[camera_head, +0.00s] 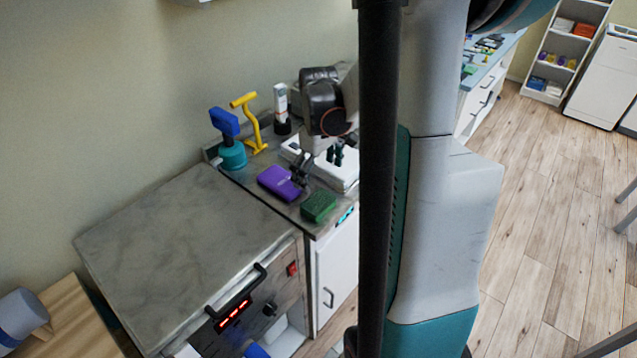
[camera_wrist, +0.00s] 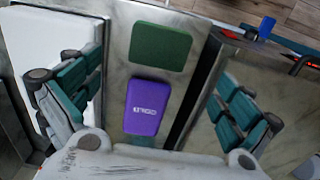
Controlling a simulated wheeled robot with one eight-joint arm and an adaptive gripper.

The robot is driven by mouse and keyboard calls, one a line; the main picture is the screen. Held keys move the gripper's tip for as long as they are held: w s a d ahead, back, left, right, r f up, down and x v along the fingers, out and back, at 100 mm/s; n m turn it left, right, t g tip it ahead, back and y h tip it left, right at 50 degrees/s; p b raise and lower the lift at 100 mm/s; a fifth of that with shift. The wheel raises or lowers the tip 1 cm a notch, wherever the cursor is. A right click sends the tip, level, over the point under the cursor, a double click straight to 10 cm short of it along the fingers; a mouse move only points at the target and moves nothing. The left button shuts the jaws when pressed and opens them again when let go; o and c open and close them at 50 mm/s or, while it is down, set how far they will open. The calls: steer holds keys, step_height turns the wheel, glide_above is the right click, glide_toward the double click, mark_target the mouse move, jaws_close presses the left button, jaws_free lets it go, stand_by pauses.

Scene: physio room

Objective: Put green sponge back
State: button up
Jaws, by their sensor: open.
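The green sponge (camera_head: 319,206) lies flat on the grey counter near its front edge. In the wrist view the sponge (camera_wrist: 160,47) is ahead of my gripper, beyond the purple block, and nothing touches it. The purple block (camera_head: 279,183) lies beside it on the counter; in the wrist view it (camera_wrist: 148,107) sits between my fingers in the picture. My gripper (camera_head: 301,170) hangs over the counter by the purple block. In the wrist view my gripper (camera_wrist: 155,108) is open, its teal-padded fingers wide apart and empty.
A white tray (camera_head: 342,178) with dark items is right of the purple block. A teal-based blue tool (camera_head: 231,150), a yellow handle (camera_head: 250,125) and a white bottle (camera_head: 281,105) stand at the back. A grey-topped appliance (camera_head: 180,255) with a front handle is at left, its top clear.

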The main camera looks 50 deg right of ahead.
steer(key=shift+r+p, duration=0.3)
steer(key=shift+r, duration=1.2)
steer(key=shift+w, duration=0.1)
